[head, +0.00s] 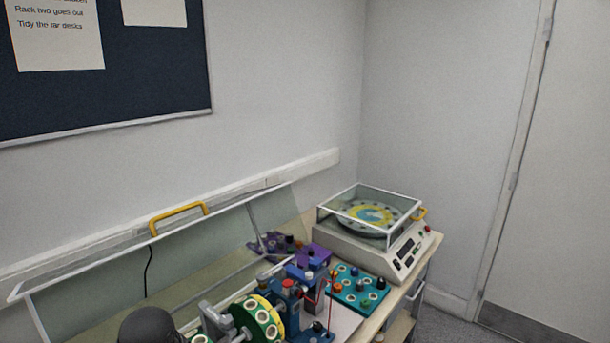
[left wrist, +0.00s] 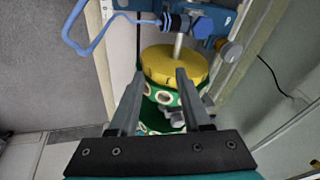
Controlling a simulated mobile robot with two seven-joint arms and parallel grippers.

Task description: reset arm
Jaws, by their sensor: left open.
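My left gripper (left wrist: 157,82) is open in the left wrist view, with its two dark fingers apart. A yellow-faced green wheel (left wrist: 173,66) with round white-rimmed holes lies beyond and between the fingertips. I cannot tell whether a finger touches it. A metal shaft (left wrist: 179,45) runs from the yellow face toward a blue bracket (left wrist: 140,8). In the head view the green and yellow wheel (head: 262,320) stands on the bench beside a blue stand (head: 290,298). Neither gripper can be made out in the head view. No part clearly reads as the arm to reset.
A turntable machine (head: 385,250) with a clear guard stands at the bench's right end. A teal board (head: 350,285) with knobs is in front of it. A clear cover with a yellow handle (head: 178,214) stands raised along the wall. A blue cable (left wrist: 85,45) loops near the bracket.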

